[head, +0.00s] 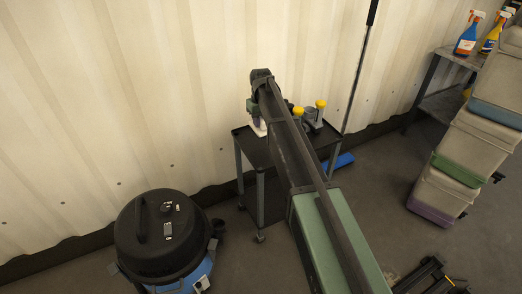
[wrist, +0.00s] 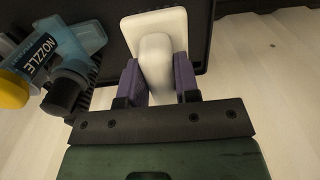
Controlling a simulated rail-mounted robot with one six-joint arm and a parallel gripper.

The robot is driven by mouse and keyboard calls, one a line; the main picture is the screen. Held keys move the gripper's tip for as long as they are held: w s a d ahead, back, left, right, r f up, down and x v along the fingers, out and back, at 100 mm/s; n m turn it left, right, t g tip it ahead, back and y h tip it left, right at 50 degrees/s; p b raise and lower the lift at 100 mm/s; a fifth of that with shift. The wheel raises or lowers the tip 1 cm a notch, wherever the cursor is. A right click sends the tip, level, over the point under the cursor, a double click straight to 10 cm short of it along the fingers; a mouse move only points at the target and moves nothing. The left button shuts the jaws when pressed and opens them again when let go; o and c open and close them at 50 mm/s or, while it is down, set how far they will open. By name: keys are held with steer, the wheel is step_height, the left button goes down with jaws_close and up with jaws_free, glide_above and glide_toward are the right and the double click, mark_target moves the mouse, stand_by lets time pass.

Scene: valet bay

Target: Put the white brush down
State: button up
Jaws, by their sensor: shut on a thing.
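The white brush (wrist: 155,52) is between the two purple fingers of my gripper (wrist: 158,78), which is shut on its raised handle. Its flat, pale base extends beyond the fingers over the black top of a cart (wrist: 205,25). In the head view a small white part of the brush (head: 259,128) shows at the back left of the cart (head: 243,132), below the end of my arm. My arm hides most of my gripper and much of the cart top there. I cannot tell whether the brush touches the top.
Bottles with yellow caps (head: 320,104) stand on the cart; one labelled NOZZLE (wrist: 45,62) is left of my gripper in the wrist view, beside a dark bristled thing. A black and blue vacuum (head: 165,240) stands on the floor left. Stacked grey bins (head: 465,150) are at right.

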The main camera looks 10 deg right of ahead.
mark_target(261, 119)
step_height(261, 119, down, 7)
steer(key=b, duration=0.5)
steer(key=shift+f, duration=0.15)
steer(key=shift+r, duration=0.3)
steer(key=shift+f, duration=0.2)
steer(key=o, duration=0.8)
steer(key=shift+o, duration=0.2)
steer(key=shift+r, duration=0.15)
step_height(261, 119, up, 12)
steer(key=p, duration=1.2)
steer(key=shift+r+p, duration=0.2)
steer(key=shift+p, duration=0.15)
steer(key=s+m, duration=0.3)
steer(key=s, duration=3.2)
step_height(261, 119, up, 16)
steer(key=p, duration=1.5)
steer(key=shift+f, duration=0.25)
